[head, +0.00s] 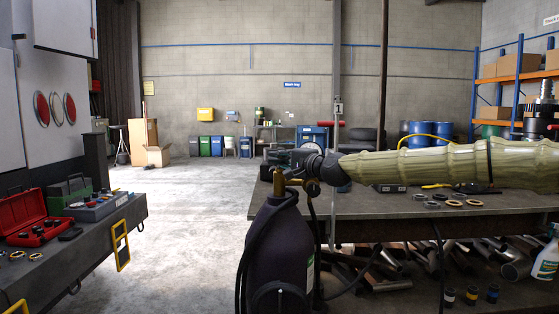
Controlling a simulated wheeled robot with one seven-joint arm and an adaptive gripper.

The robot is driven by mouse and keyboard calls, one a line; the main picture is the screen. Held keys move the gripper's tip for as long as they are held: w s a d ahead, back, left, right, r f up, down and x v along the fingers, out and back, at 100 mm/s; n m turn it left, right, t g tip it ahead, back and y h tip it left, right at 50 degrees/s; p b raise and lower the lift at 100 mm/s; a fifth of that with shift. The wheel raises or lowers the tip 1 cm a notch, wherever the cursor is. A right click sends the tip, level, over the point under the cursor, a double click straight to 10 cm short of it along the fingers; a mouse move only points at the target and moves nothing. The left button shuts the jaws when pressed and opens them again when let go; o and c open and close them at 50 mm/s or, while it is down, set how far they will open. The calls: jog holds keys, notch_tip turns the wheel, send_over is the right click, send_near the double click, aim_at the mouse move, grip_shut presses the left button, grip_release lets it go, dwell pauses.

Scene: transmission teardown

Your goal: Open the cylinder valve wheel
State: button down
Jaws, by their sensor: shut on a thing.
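A dark purple gas cylinder (283,240) stands upright in the foreground, left of the workbench's front end. A brass valve (279,184) sits on its neck, and a small round gauge or fitting (313,189) shows to its right. My gripper (279,166) is at the top of the valve, reached by my sleeved arm from the right. The jaws are shut at the valve wheel, which is mostly hidden by the gripper. How far the wheel is turned cannot be seen.
Dark hoses (322,240) hang beside the cylinder. The workbench (375,218) behind carries rings and tools, with metal offcuts below. A left bench (92,238) holds an open red toolbox (28,220). The concrete floor (190,210) between the benches is clear.

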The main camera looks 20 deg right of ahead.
jog(key=shift+f, duration=0.15)
jog(key=c, duration=1.5)
grip_release()
jog(key=shift+d, duration=0.1)
jog(key=shift+s, duration=0.15)
jog(key=shift+v, duration=5.85)
